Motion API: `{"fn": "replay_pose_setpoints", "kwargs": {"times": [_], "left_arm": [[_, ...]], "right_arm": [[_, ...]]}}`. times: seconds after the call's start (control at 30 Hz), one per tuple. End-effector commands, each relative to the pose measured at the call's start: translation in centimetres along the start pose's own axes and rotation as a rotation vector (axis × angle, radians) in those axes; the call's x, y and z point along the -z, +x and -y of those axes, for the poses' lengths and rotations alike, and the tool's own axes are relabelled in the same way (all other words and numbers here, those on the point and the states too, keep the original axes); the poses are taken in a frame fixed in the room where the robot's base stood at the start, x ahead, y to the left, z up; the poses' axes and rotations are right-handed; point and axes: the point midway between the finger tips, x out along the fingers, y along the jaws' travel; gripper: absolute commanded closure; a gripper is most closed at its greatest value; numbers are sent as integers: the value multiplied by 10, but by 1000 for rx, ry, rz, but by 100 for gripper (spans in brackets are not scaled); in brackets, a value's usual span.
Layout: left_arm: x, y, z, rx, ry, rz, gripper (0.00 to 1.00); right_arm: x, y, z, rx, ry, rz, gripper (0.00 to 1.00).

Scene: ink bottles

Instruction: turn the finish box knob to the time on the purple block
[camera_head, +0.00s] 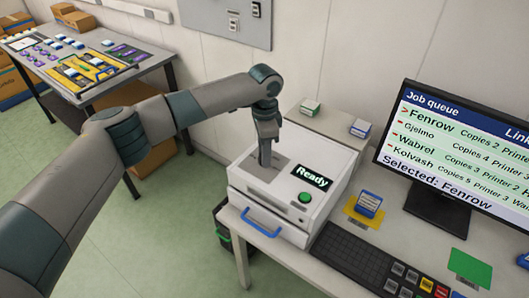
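My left gripper (265,155) points down at the grey recessed panel on top of a white machine (235,185). Its fingertips are small and close to the panel; I cannot tell whether they are open or touching anything. The machine has a lit "Ready" display (311,177), a green button (305,197) and a blue front handle (260,222). I cannot make out a knob or a finish box label. Small purple pieces (40,62) lie on the far left table, too small to read. My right gripper is not in view.
A monitor (455,150) shows a job queue with "Selected: Fenrow". A keyboard (365,262), a blue block on a yellow card (368,204) and a green card (470,265) lie on the desk. Small blocks stand behind the machine. Boxes sit around the far left table (75,95).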

Motion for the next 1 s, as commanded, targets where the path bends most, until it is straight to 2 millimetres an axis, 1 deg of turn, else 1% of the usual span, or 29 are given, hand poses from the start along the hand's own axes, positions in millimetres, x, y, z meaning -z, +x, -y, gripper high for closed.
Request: {"fn": "replay_pose_setpoints", "kwargs": {"times": [0.27,0.47,0.67,1.0], "left_arm": [[0,-2,0,-2,-27,-1,93],[0,-3,0,-3,-103,-1,93],[0,-4,-1,-4,-237,-1,93],[1,-6,-1,-4,-547,-1,93]], "right_arm": [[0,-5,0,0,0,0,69],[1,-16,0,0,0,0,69],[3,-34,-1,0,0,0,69],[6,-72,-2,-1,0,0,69]]}}
